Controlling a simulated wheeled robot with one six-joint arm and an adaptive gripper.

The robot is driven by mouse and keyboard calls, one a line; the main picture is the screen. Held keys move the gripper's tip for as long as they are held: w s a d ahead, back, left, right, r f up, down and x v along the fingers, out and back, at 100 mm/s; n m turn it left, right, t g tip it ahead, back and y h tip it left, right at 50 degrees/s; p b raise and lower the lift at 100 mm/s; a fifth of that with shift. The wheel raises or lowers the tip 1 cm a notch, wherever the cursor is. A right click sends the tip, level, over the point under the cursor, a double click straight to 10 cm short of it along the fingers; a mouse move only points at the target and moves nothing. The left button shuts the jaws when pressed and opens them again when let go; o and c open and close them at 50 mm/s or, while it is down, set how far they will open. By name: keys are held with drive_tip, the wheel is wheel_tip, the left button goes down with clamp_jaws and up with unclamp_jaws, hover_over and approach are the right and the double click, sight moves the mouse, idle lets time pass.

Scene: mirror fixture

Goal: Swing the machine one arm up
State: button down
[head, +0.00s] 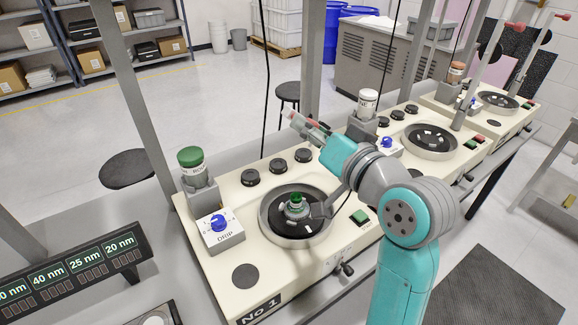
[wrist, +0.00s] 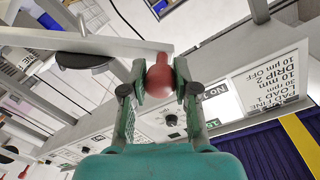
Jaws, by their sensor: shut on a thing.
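Machine one (head: 320,262) is a cream bench unit marked No 1 in the head view, with a dark round plate (head: 275,230) in a grey ring. Its arm (wrist: 100,42) shows in the wrist view as a pale bar ending in a red ball knob (wrist: 160,82). My gripper (wrist: 160,76) is shut on this knob, one finger on each side. In the head view my gripper (head: 309,126) is above the back of machine one, a little red showing at its fingers. My arm hides part of the machine there, and I cannot tell the arm's full angle.
A green-capped bottle (head: 190,158) and a blue-knob DRIP box (head: 221,230) stand on machine one's left. A grey post (head: 130,90) rises behind. Two similar machines (head: 465,150) stand to the right. A sign (head: 75,268) is at lower left.

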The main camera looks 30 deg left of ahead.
drive_tip(key=w+d+r+m, duration=0.3)
drive_tip(key=w, duration=0.4)
drive_tip(key=w+d+r+m, duration=0.3)
drive_tip(key=w, duration=0.5)
drive_tip(key=w+d+r+m, duration=0.3)
drive_tip(key=w+m, duration=0.1)
drive_tip(key=w, duration=0.4)
drive_tip(key=shift+d+r+g, duration=0.3)
drive_tip(key=shift+g, duration=0.1)
drive_tip(key=shift+w, duration=0.1)
drive_tip(key=c, duration=0.9)
unclamp_jaws()
drive_tip(key=shift+o, duration=0.2)
drive_tip(key=v, duration=1.2)
drive_tip(key=shift+w, duration=0.1)
drive_tip(key=shift+f, duration=0.15)
